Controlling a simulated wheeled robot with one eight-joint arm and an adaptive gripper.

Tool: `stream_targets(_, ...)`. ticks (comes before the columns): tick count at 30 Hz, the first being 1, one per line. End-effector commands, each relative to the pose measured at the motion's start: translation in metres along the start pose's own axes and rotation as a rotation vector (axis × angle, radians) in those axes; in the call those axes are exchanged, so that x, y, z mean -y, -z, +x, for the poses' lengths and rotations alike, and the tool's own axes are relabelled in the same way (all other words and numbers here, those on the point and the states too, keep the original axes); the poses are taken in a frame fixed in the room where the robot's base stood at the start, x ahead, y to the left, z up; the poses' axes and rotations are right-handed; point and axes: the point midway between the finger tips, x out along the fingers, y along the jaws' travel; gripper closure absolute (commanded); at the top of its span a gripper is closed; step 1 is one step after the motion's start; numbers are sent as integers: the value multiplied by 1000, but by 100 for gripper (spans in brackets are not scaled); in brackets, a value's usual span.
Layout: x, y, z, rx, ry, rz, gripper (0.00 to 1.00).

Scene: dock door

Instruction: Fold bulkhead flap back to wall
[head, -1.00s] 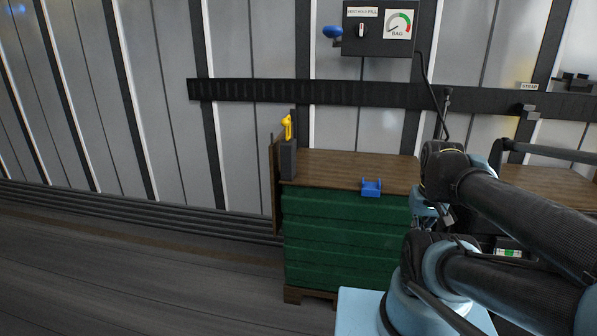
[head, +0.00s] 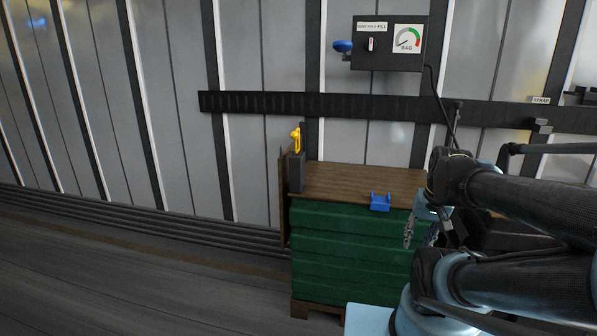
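A narrow upright brown panel (head: 284,198) stands at the left end of the green stack, seen almost edge-on; it may be the bulkhead flap, but I cannot tell for sure. Beside it is a dark grey post (head: 296,172) with a yellow handle (head: 295,139) on top. My gripper (head: 420,234) hangs at the right front of the green stack, pointing down, partly hidden by my arm. Its fingers look apart, with nothing seen between them. It is well to the right of the panel and the yellow handle, touching neither.
The green stack (head: 345,250) has a brown wooden top (head: 345,180) with a blue bracket (head: 381,202) on it. A dark gauge box (head: 388,62) with a blue knob (head: 343,46) hangs above. A black strap rail (head: 270,103) crosses the ribbed wall. The floor at left is clear.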

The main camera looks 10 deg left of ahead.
Motion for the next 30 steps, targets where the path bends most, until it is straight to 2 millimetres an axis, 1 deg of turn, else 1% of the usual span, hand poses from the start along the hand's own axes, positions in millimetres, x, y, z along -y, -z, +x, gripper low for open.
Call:
stream_targets(1, 9, 10, -3, 1, 31, 34, 69)
stream_targets(15, 93, 95, -12, 67, 326, 387, 69)
stream_targets(30, 174, 190, -8, 242, 617, 751, 69)
